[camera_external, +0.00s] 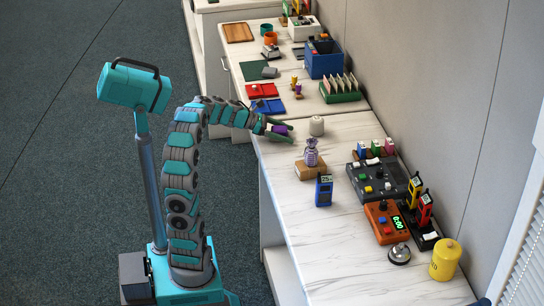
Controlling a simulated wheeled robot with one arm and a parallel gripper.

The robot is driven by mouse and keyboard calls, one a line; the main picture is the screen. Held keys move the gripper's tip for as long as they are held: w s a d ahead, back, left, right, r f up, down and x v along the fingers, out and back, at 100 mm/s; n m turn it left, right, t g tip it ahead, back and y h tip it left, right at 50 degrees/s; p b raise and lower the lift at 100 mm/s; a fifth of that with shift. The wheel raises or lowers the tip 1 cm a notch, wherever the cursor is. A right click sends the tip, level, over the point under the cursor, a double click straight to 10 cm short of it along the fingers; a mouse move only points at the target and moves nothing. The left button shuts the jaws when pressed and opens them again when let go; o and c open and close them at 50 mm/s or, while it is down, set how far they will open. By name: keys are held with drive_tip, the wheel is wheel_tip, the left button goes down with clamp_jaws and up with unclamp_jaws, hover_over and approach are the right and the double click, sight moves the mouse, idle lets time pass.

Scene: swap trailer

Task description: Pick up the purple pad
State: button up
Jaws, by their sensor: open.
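My gripper reaches in from the left, low over the counter top. Its green fingers are open and lie around the purple thing, one on the far side and one on the near side. The fingers hide part of it. I cannot tell whether they touch it.
A striped figure on a wooden block (311,170) and a blue meter (324,190) stand nearer. A black control panel (381,182) lies further right. The counter's near front is clear.

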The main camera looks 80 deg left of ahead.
drive_tip(key=shift+w+d+f, duration=0.1)
drive_tip(key=shift+w, duration=0.15)
drive_tip(key=c, duration=1.3)
